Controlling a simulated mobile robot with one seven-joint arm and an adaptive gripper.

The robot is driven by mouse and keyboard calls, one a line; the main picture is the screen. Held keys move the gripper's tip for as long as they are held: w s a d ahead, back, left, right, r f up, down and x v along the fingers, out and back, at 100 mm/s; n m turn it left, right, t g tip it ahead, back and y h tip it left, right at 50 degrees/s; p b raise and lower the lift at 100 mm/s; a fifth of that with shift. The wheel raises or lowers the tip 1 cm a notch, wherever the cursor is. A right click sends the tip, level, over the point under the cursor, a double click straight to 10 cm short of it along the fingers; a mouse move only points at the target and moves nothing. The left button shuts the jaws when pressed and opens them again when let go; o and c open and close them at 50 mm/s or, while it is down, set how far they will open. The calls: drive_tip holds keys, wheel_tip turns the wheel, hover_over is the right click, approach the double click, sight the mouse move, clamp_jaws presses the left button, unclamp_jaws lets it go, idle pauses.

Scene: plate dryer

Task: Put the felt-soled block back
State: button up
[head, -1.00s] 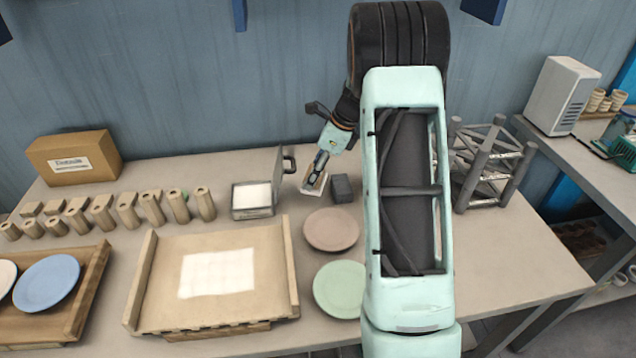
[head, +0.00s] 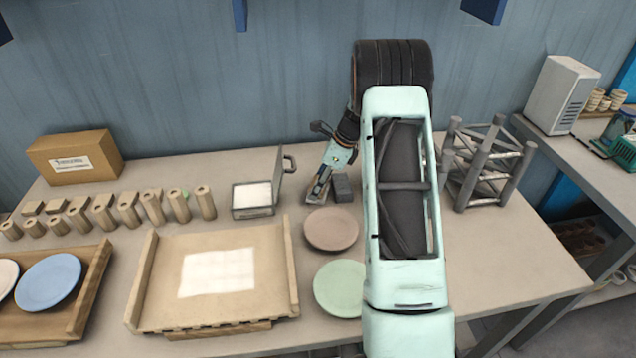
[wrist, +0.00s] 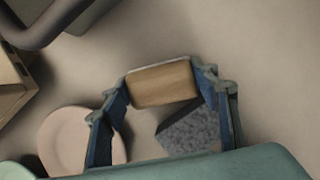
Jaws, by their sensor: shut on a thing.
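My gripper (head: 319,190) is low over the table, left of a small dark grey block (head: 344,188). In the wrist view its blue fingers are shut on a wooden block (wrist: 160,84) with a pale rim along its far edge. I take this to be the felt-soled block; its underside is hidden. It is at or just above the table top; I cannot tell if it touches. The grey speckled block (wrist: 188,132) lies right beside it in the wrist view, partly behind my gripper.
An open metal box (head: 253,212) with its lid up stands to the left. A pinkish plate (head: 331,229) and a green plate (head: 340,288) lie in front. A grey rack (head: 487,165) stands to the right. A wooden tray (head: 148,290) and several wooden pegs (head: 178,204) are further left.

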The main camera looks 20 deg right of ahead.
drive_tip(key=shift+f, duration=0.2)
drive_tip(key=o, duration=1.6)
drive_tip(key=shift+r, duration=0.1)
drive_tip(key=shift+c, duration=0.2)
drive_tip(key=shift+d+r, duration=0.15)
drive_tip(key=shift+r, duration=0.35)
drive_tip(key=v, duration=1.1)
drive_tip(key=shift+s+r, duration=0.1)
drive_tip(key=shift+r, duration=0.05)
